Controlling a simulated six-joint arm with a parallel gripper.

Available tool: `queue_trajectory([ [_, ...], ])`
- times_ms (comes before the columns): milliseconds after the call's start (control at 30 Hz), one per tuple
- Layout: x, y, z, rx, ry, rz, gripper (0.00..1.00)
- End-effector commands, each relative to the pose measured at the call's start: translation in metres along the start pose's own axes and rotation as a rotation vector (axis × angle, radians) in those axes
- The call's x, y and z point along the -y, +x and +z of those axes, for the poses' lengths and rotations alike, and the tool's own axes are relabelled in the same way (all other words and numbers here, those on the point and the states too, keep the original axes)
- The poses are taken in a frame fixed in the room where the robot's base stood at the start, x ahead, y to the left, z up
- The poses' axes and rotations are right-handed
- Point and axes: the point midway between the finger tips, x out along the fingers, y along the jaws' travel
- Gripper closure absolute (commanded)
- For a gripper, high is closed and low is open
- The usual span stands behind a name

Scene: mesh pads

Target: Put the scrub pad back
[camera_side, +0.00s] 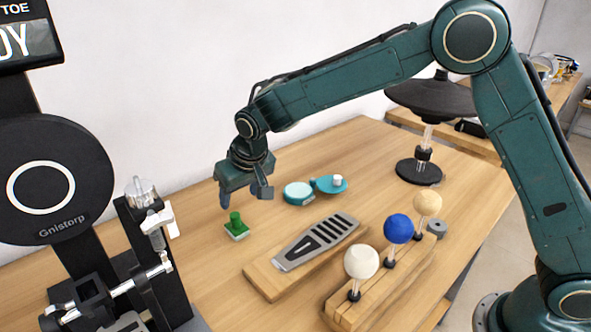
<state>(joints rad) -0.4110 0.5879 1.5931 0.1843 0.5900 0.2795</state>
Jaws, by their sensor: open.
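A small green pad with an upright green knob (236,229) lies on the wooden table, left of the middle; it looks like the scrub pad. It has a pale edge underneath. My gripper (245,200) is open and empty, pointing down just above the pad and slightly to its right in the picture. The fingers appear apart from the knob, though this one view does not show the exact gap.
Two round teal pieces (298,193) lie behind. A grey slotted plate (316,241) rests on a wooden board. White (361,262), blue (398,228) and tan (428,202) balls stand on a wooden rack. A Gnistorp machine (52,181) stands left; a black disc stand (432,96) back right.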

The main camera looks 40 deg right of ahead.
Motion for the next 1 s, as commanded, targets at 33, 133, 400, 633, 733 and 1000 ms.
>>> queue_trajectory([
  [33,-0.001,-0.001,0.000,0.000,0.000,0.000,0.42],
  [133,-0.004,-0.006,0.000,-0.002,0.002,-0.001,0.42],
  [400,-0.032,-0.050,0.006,-0.011,0.010,-0.006,0.42],
  [633,-0.071,-0.110,0.027,-0.022,0.015,-0.013,0.42],
  [733,-0.087,-0.134,0.041,-0.028,0.017,-0.016,0.42],
  [1000,-0.127,-0.191,0.088,-0.043,0.018,-0.018,0.42],
])
